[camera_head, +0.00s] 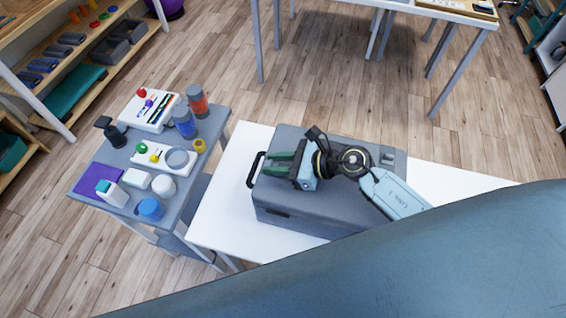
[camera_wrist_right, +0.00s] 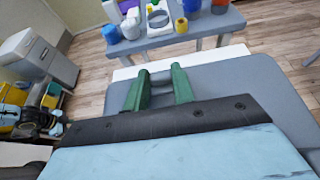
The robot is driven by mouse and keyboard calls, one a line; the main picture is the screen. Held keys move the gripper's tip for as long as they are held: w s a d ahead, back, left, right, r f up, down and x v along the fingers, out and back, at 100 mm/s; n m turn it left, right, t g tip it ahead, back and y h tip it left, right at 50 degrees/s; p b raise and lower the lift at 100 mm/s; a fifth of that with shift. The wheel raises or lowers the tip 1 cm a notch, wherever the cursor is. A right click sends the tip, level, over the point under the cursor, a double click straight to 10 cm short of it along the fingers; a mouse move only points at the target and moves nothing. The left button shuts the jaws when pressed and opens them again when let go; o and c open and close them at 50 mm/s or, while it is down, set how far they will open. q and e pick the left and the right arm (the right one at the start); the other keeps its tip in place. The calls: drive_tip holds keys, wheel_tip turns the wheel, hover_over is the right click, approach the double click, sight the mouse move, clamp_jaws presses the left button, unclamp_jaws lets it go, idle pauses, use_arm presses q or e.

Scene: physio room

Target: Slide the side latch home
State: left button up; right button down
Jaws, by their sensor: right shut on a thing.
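A grey case (camera_head: 290,213) with a closed lid lies on a white table (camera_head: 225,215). A black handle or loop (camera_head: 254,170) sticks out at its left end. My right gripper (camera_head: 273,163) reaches from the right across the lid, its green fingers pointing at that left end. In the right wrist view the fingers (camera_wrist_right: 160,76) are a little apart with a small pale grey piece between them. The jaws are shut on this piece, probably the side latch; its shape is mostly hidden. A small dark grey fitting (camera_head: 388,157) sits at the lid's far right. My left gripper is not in view.
A grey side table (camera_head: 110,165) on the left carries several bottles, tubs and boards. Shelves (camera_head: 75,60) stand at the back left, and another white table (camera_head: 420,8) at the back. The white table is bare left of the case. A large blue surface fills the front right.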

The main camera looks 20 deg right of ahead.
drive_tip(key=c, duration=1.2)
unclamp_jaws()
drive_tip(key=shift+o, duration=0.2)
wheel_tip(320, 180, up, 4)
drive_tip(key=b, duration=0.2)
hover_over(326, 181)
drive_tip(key=a, duration=0.1)
drive_tip(key=shift+w+a+r, duration=0.1)
drive_tip(key=shift+w+r, duration=0.1)
drive_tip(key=shift+w, duration=0.05)
drive_tip(key=shift+v, duration=0.75)
drive_tip(key=shift+w+r, duration=0.1)
